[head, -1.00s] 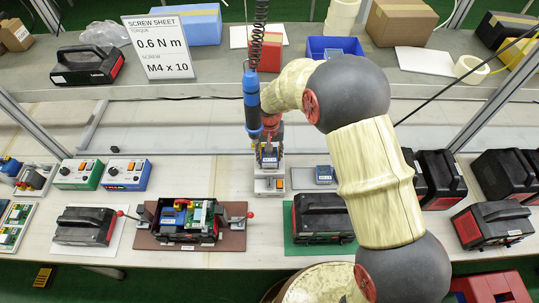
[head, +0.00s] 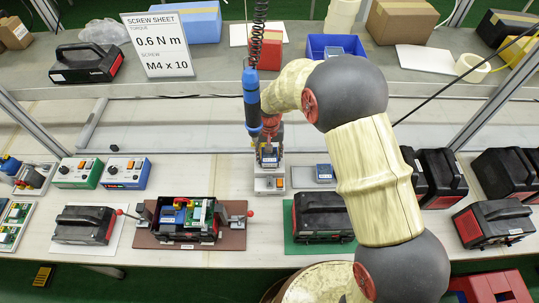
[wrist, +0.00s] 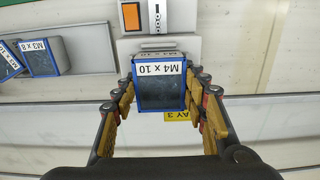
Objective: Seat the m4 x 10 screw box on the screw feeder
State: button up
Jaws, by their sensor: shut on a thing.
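The M4 x 10 screw box (wrist: 160,95) is a dark tray with a blue rim and a white label. My gripper (wrist: 161,84) is shut on it, with fingers at both sides in the wrist view. The box also shows in the head view (head: 269,159), level and label up. The screw feeder (head: 269,184) is a light grey unit under and in front of the box; in the wrist view (wrist: 187,22) it has an orange button. The box lines up with the feeder's width. I cannot tell whether its underside touches the feeder; the contact is hidden.
A blue-rimmed M3 x 8 box (wrist: 41,57) sits beside the feeder, on the right in the head view (head: 325,172). A blue screwdriver (head: 251,97) hangs by a coil close to my gripper. An open device in a fixture (head: 146,240) stands front left. A yellow tray label (wrist: 178,115) lies behind the box.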

jog(key=o, duration=1.2)
jog(key=shift+o, duration=0.2)
jog(key=shift+f, duration=0.1)
notch_tip(320, 180, up, 12)
